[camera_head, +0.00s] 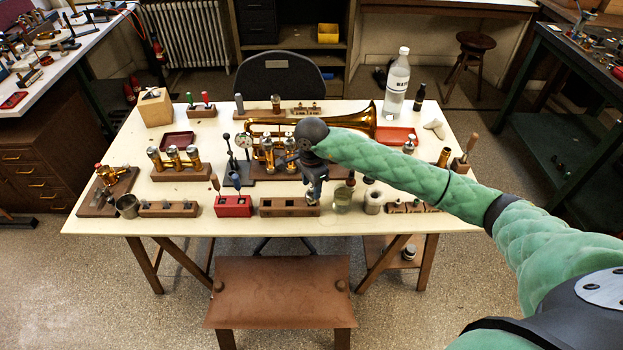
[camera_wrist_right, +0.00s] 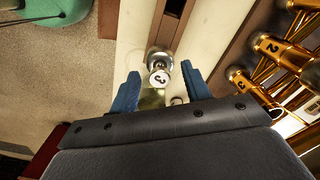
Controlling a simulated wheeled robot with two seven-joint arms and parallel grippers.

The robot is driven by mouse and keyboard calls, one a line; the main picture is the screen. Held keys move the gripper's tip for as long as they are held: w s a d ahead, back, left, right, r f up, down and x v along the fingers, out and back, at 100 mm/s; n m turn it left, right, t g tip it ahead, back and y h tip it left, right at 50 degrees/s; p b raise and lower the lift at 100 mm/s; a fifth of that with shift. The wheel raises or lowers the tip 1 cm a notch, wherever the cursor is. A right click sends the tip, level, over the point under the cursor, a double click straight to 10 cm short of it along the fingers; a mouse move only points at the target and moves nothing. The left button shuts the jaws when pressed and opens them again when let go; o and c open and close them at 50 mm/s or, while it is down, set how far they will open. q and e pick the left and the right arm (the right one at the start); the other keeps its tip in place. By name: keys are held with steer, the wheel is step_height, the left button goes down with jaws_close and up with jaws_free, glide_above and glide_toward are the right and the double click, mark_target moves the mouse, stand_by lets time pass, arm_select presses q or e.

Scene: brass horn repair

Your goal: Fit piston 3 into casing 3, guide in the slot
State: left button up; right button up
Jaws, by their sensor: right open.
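My right gripper (camera_head: 313,192) is open and points down over the right end of a dark slotted wooden block (camera_head: 280,207) at the table's front. In the right wrist view my gripper's two blue fingers (camera_wrist_right: 157,88) stand apart. Piston 3 (camera_wrist_right: 160,76), with a silver top marked 3, shows between and just beyond them, at the end of the block (camera_wrist_right: 172,14). I cannot see contact. The brass horn (camera_head: 360,118) lies behind the gripper, its valve casings partly hidden. My left gripper is out of view.
A red block (camera_head: 233,206) with tools stands left of the slotted block, and a glass jar (camera_head: 343,199) stands right of it. A dial gauge stand (camera_head: 243,145) is close behind. A stand with gold cylinders (camera_head: 180,172) is further left. The table's front edge strip is clear.

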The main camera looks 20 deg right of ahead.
jaws_close()
step_height(320, 180, up, 10)
steer(key=p, duration=0.1)
stand_by(2.5)
stand_by(0.4)
